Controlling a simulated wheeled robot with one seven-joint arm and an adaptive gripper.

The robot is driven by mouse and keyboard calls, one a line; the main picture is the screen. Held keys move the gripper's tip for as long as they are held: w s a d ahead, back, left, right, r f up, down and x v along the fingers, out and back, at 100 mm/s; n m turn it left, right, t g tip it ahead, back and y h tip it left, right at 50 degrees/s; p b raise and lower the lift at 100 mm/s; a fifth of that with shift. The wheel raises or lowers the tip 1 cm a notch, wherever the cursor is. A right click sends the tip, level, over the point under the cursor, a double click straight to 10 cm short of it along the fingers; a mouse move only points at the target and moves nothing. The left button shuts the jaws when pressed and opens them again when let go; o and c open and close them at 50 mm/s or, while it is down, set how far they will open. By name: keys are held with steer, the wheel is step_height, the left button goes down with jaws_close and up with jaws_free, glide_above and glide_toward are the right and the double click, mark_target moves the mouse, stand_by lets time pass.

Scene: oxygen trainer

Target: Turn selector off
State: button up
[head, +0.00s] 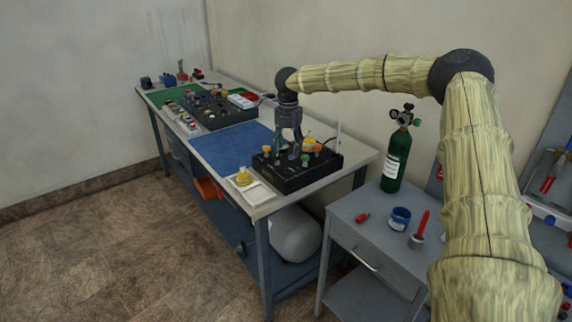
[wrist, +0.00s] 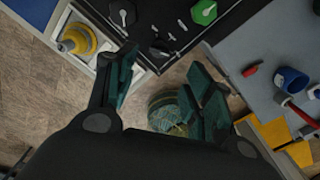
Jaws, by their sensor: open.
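The oxygen trainer, a black box (head: 291,181) with coloured knobs, sits at the near right end of the workbench. I cannot tell for certain which one is the selector; the grey dial looks most like one. My gripper (head: 291,152) points down over the box. The fingers partly hide the box in the head view.
A yellow stepped part (wrist: 76,40) sits on a white tray (head: 257,193) left of the box. A green cylinder (head: 397,158), blue cup (head: 400,218) and red-tipped tool (head: 421,226) stand on the grey cabinet at right. The blue mat (head: 225,146) is clear.

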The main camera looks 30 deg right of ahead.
mark_target(288, 171)
step_height(288, 171, down, 9)
steer(key=shift+w+r+p, duration=0.1)
steer(key=shift+r+p, duration=0.1)
steer(key=shift+p, duration=0.7)
steer(key=c, duration=1)
